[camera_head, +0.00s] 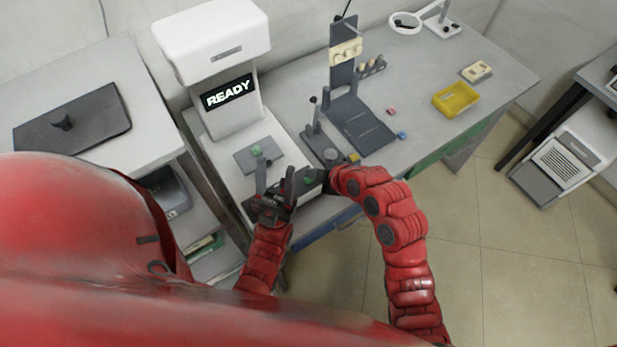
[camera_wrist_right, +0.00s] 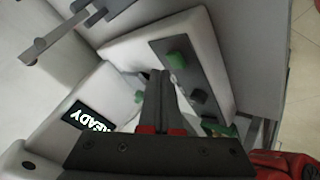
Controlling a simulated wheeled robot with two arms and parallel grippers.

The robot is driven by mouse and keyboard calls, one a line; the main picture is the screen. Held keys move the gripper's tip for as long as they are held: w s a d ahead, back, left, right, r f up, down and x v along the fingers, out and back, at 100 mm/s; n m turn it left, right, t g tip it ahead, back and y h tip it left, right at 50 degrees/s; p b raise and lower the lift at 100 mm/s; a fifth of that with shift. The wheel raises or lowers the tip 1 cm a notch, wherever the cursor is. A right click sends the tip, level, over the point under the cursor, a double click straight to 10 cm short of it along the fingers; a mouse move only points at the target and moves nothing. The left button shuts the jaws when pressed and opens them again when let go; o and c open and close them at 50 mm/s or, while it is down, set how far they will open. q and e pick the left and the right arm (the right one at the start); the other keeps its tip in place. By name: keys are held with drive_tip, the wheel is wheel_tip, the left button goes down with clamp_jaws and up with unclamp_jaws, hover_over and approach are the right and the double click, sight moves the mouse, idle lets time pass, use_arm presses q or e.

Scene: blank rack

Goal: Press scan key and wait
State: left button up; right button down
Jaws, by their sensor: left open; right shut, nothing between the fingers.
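A white scanner (camera_head: 212,48) stands at the back left of the table, and its screen (camera_head: 229,93) reads READY. The screen also shows in the right wrist view (camera_wrist_right: 90,117). A dark key panel (camera_wrist_right: 212,72) there carries a green key (camera_wrist_right: 177,60), dark keys (camera_wrist_right: 200,96) and more green at its lower end. My right gripper (camera_wrist_right: 160,76) is shut and empty, its tips close to the green key; I cannot tell whether they touch.
A dark stand (camera_head: 343,75) with a base plate is right of the scanner. A yellow tray (camera_head: 456,99), a cream block (camera_head: 477,71) and small coloured cubes lie further right. A side table with a dark tray (camera_head: 92,124) is at left. Open floor lies at right.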

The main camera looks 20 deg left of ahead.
sight(312, 181)
drive_tip(key=shift+f, duration=0.1)
drive_tip(key=shift+f+b, duration=0.3)
drive_tip(key=shift+b, duration=0.6)
drive_tip(key=shift+f+b, duration=0.5)
drive_tip(key=shift+b, duration=0.2)
idle(0.3)
drive_tip(key=shift+r, duration=0.9)
drive_tip(key=shift+r, duration=0.1)
drive_tip(key=shift+r, duration=2.5)
